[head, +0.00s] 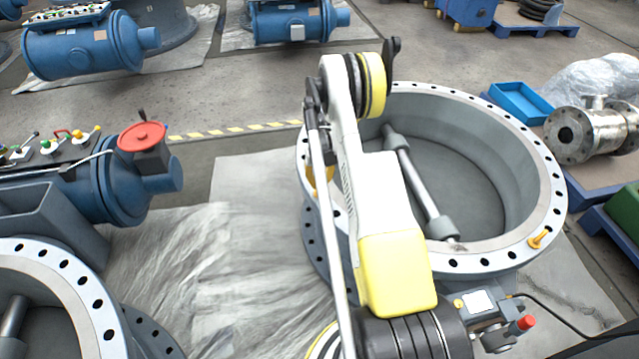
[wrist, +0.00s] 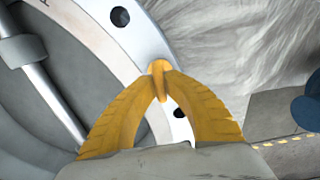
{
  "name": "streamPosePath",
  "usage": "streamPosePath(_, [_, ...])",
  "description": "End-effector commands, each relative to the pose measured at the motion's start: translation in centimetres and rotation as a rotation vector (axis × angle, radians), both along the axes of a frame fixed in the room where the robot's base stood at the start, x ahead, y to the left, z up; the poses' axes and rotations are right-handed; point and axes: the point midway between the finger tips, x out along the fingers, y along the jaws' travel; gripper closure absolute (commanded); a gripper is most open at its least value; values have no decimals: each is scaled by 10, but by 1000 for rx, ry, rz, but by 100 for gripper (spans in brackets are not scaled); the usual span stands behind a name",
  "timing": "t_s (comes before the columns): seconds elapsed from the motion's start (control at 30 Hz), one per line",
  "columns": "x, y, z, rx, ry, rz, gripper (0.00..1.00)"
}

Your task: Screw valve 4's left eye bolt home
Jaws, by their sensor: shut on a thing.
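The large grey valve (head: 555,180) stands right of centre in the head view, its flange ring facing up with bolt holes around it. My gripper (wrist: 159,72) has its yellow fingers shut on a yellow eye bolt (wrist: 163,92) over the flange ring (wrist: 130,55) in the wrist view. The fingers cover part of the bolt, and how deep it sits cannot be told. In the head view my arm hides most of the gripper and the bolt at the ring's left side. Another yellow eye bolt (head: 540,238) sits on the ring's right side.
Another grey valve (head: 60,275) stands at lower left. A blue actuator with a red handwheel (head: 142,136) is left of the ring. A blue tray (head: 520,102) and a metal flanged fitting (head: 590,130) lie right. Sheeting (head: 225,245) covers the floor between the valves.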

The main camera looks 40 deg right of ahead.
Motion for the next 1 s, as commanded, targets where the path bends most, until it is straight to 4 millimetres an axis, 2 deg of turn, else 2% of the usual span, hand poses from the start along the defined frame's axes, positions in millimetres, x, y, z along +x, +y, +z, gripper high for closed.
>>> streamPosePath(1.0, [1, 1, 0, 0, 1, -963, 100])
